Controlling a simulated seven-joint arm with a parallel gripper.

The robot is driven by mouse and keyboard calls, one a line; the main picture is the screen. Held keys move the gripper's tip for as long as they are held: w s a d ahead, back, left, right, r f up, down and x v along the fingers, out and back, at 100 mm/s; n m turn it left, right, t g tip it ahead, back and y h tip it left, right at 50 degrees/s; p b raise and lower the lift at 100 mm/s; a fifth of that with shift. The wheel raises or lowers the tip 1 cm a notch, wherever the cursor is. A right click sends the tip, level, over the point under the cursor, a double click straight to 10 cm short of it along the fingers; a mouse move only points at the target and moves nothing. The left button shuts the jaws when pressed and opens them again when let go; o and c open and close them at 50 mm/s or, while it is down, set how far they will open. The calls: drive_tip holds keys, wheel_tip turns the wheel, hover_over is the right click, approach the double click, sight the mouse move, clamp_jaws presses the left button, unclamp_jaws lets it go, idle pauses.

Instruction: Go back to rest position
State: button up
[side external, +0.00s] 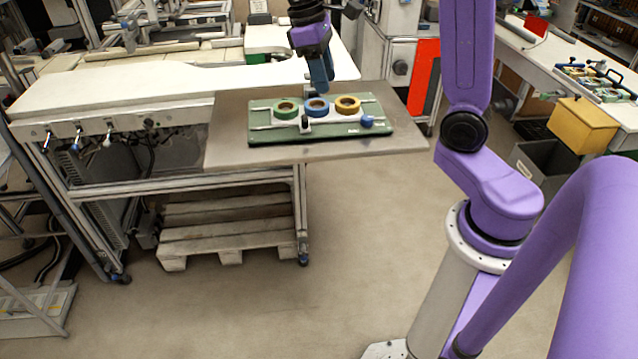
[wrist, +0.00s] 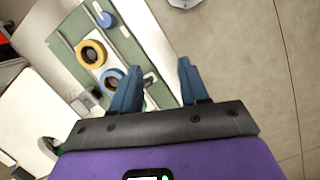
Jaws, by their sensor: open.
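My gripper (side external: 320,75) is above the back edge of the green fixture board (side external: 262,133), with its fingers pointing down. In the wrist view the two blue fingers (wrist: 158,82) are apart with nothing between them. The board holds three tape reels in a row: a green one (side external: 276,108) at left, a blue one (side external: 308,107) in the middle and a yellow one (side external: 357,105) at right. In the wrist view the yellow reel (wrist: 82,50) and the blue reel (wrist: 103,79) show left of the fingers. The green reel cannot be made out there.
The board lies on a grey tabletop (side external: 225,150) with a blue knob (side external: 367,121) at its front right. A long white bench (side external: 150,88) adjoins at left. A yellow box (side external: 580,125) stands at right. Open floor lies in front of the table.

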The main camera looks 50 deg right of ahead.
drive_tip(key=s+a+f+n+t, duration=0.1)
drive_tip(key=s+a+f+n, duration=0.1)
drive_tip(key=s, duration=0.5)
drive_tip(key=s+a+f+n+y, duration=0.1)
drive_tip(key=s+a+f+n, duration=0.1)
drive_tip(key=s, duration=0.6)
drive_tip(key=s+a+f+n+t, duration=0.1)
drive_tip(key=s+a+f+n, duration=0.2)
drive_tip(key=s, duration=0.5)
drive_tip(key=shift+s+a+n+t+y, duration=0.25)
drive_tip(key=shift+a+n+y, duration=0.2)
drive_tip(key=shift+a, duration=0.6)
